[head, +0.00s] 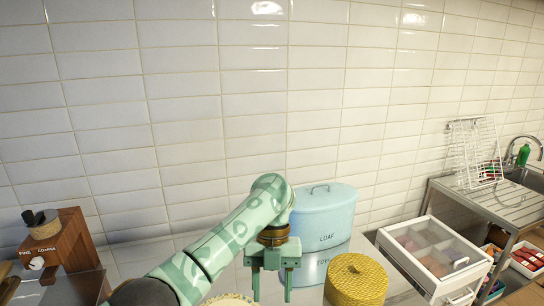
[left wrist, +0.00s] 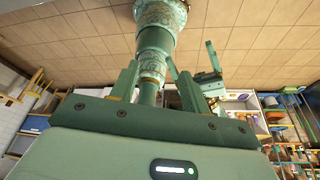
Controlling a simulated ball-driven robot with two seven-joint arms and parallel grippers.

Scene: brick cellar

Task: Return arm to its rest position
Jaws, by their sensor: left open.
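My left arm comes into the head view from the bottom, patterned in pale green. Its left gripper (head: 272,283) points down, with its two fingers apart and nothing visible between them. It hangs in front of a light blue lidded tin marked LOAF (head: 322,215) and left of a yellow woven round box (head: 356,280). In the left wrist view the fingers of the left gripper (left wrist: 156,85) stand apart, with my own green body behind them. A green jointed part to their right may be my right arm; its jaws are not clear.
A wooden coffee grinder (head: 55,250) stands at the far left. A white drawer unit with a clear top (head: 432,250) stands at the right. Beyond it are a wire rack (head: 473,155) and a steel sink drainer (head: 490,200). A white tiled wall (head: 240,110) closes the back.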

